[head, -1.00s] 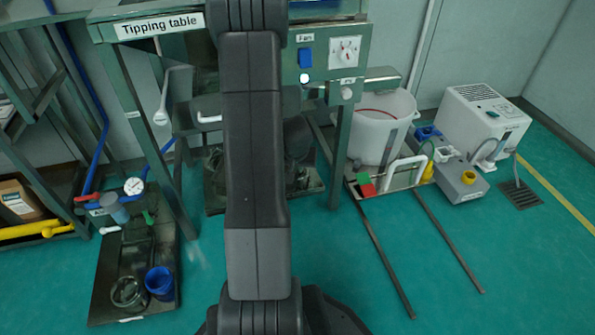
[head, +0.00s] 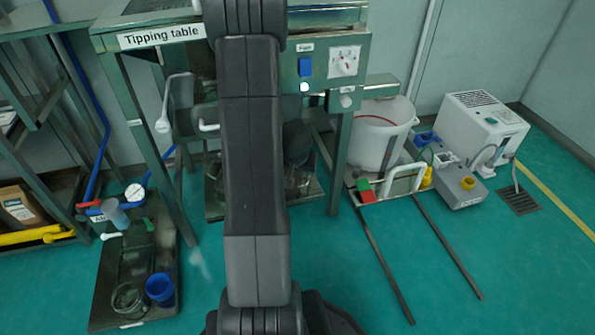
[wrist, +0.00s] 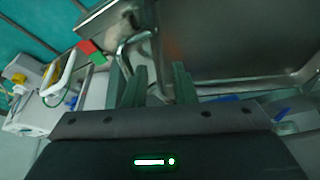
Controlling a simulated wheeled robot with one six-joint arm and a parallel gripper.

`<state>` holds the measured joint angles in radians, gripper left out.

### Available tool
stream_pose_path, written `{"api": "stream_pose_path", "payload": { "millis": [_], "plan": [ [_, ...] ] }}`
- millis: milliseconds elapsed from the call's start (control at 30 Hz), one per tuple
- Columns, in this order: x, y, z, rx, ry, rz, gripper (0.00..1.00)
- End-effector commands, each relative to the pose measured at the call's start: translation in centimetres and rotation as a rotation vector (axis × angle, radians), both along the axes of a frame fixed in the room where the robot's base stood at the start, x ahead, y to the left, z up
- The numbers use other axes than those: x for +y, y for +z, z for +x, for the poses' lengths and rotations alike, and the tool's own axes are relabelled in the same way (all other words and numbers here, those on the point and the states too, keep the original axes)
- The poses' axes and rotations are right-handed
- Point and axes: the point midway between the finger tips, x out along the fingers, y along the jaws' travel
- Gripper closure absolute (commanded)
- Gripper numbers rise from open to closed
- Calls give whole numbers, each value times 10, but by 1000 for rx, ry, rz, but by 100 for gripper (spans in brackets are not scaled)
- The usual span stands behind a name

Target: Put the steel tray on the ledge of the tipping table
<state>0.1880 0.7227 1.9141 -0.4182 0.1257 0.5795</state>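The tipping table (head: 112,44) stands at the upper left and centre of the head view, behind my arm. My gripper is hidden in the head view. In the wrist view my gripper (wrist: 157,85) shows as two greenish fingers with a gap between them. A bent steel bar (wrist: 124,62) runs near and between the fingers. A large grey steel surface with a rim, which looks like the steel tray (wrist: 235,42), fills the upper right of the wrist view. I cannot tell whether the fingers press on the bar. The ledge cannot be made out clearly.
A white bucket (head: 376,135) and a white machine (head: 483,118) stand right of the table. Two rails (head: 385,262) lie on the floor. A dark floor tray (head: 112,272) with a blue cup (head: 160,289) sits at left. Green floor is clear at lower right.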

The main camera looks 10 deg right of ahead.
Motion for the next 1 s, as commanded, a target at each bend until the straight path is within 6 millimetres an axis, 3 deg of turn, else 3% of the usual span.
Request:
{"api": "stream_pose_path", "payload": {
  "millis": [33, 100, 400, 600, 1000],
  "plan": [
    [2, 18, -3, -2, 0, -1, 76],
    [4, 33, -10, -2, 0, -1, 76],
    [10, 81, -30, -2, 1, -1, 76],
    [12, 91, -35, 0, 0, 0, 76],
    [12, 90, -35, 0, 0, 0, 76]
  ]
}}
